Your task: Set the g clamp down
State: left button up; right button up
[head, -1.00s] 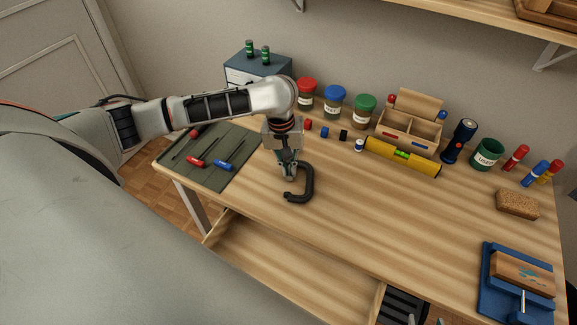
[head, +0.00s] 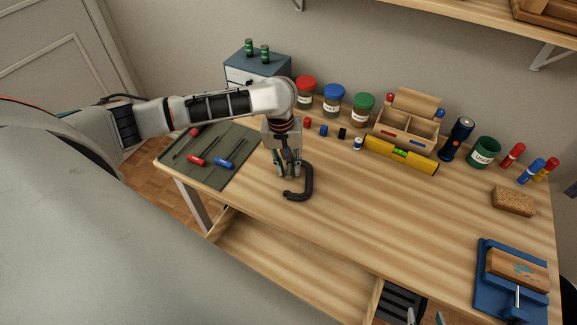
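The black G clamp (head: 307,182) lies on the wooden desk top (head: 350,220), right of the dark green mat. My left gripper (head: 288,170) points down just above and behind the clamp's left side. Its fingers are spread apart, and the clamp appears to rest on the desk by itself. The fingers hide part of the clamp's back end. Of my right gripper (head: 425,318), only two separated fingertips show at the bottom edge, near the desk's front drawer; it looks open and empty.
Screwdrivers lie on the green mat (head: 210,172) at left. Jars, a yellow level (head: 400,156), a wooden caddy (head: 408,128) and a flashlight (head: 457,138) line the back. The desk's middle is clear.

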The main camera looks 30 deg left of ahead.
pick_arm(q)
jog(key=shift+s+a+f+b, duration=0.1)
jog(key=shift+s+f+b, duration=0.25)
jog(key=shift+b, duration=2.3)
notch_tip(320, 180, up, 13)
jog(key=p, duration=0.5)
jog(key=shift+s+a, duration=0.15)
jog(key=shift+a, duration=0.3)
jog(key=shift+f, duration=0.1)
